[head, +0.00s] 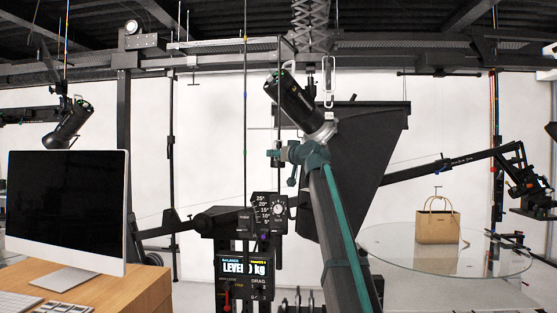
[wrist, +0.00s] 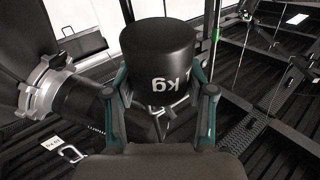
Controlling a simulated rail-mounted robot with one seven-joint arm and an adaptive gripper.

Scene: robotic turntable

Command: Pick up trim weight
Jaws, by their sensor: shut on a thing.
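The trim weight (wrist: 158,48) is a black cylinder with "kg" in white letters, upside down in the wrist view. My gripper (wrist: 161,88) is shut on it, with one teal-and-grey finger on each side. The lower end of the weight sits between the fingers, and its top is unobstructed. In the head view I cannot clearly make out the weight or the gripper's fingertips.
A black cylinder with a grey clamp ring (wrist: 42,88) is close left of my gripper. In the head view, a readout panel (head: 244,267) shows "LEVEL". A glass turntable (head: 390,249) carries a tan bag (head: 438,228). A monitor (head: 67,207) stands left on a wooden desk.

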